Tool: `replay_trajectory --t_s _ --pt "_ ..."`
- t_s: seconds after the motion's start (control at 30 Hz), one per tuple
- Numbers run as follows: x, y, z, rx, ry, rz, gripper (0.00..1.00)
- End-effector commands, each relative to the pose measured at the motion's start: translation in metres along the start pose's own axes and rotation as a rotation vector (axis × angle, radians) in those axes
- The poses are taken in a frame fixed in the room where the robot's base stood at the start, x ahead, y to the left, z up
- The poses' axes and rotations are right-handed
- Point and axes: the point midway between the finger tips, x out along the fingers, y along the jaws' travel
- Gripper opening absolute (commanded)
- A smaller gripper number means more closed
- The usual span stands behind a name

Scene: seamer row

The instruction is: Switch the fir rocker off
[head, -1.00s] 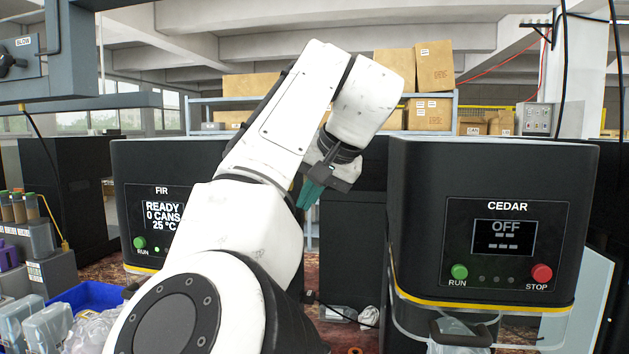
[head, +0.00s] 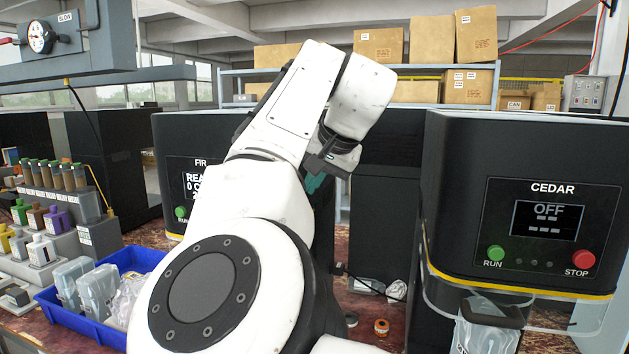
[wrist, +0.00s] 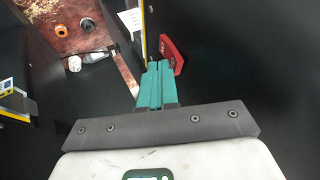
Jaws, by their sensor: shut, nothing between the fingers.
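The FIR machine (head: 175,135) is a black box left of my arm in the head view. My arm covers most of its front; only parts of its label, lit display (head: 193,185) and green RUN button (head: 181,211) show. My gripper (head: 316,184) has teal fingers, shut and empty, between FIR and CEDAR. In the wrist view, my gripper (wrist: 156,72) is close beside a red plate-like part (wrist: 172,55) with dark round marks, on a dark wall. I cannot tell whether it touches this part, or whether it is the fir rocker. No rocker shows in the head view.
The CEDAR machine (head: 455,200) stands close on the right, its display reading OFF. A blue tray (head: 95,325) with clear bags and a bottle rack (head: 62,195) are at left. Loose rolls (head: 381,327) lie on the floor-like red surface between the machines.

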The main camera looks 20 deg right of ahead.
Motion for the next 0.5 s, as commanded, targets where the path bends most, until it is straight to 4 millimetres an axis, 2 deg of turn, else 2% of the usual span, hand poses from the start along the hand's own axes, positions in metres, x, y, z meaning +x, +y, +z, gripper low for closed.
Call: replay_trajectory --t_s 0.2,0.27,0.5 --pt "-0.0035 -0.0092 -0.004 -0.025 -0.014 0.053 0.0" --pt "0.0014 -0.0064 -0.0011 -0.022 -0.013 0.049 0.0" --pt "0.0002 -0.007 -0.0018 -0.022 -0.012 0.048 0.0"
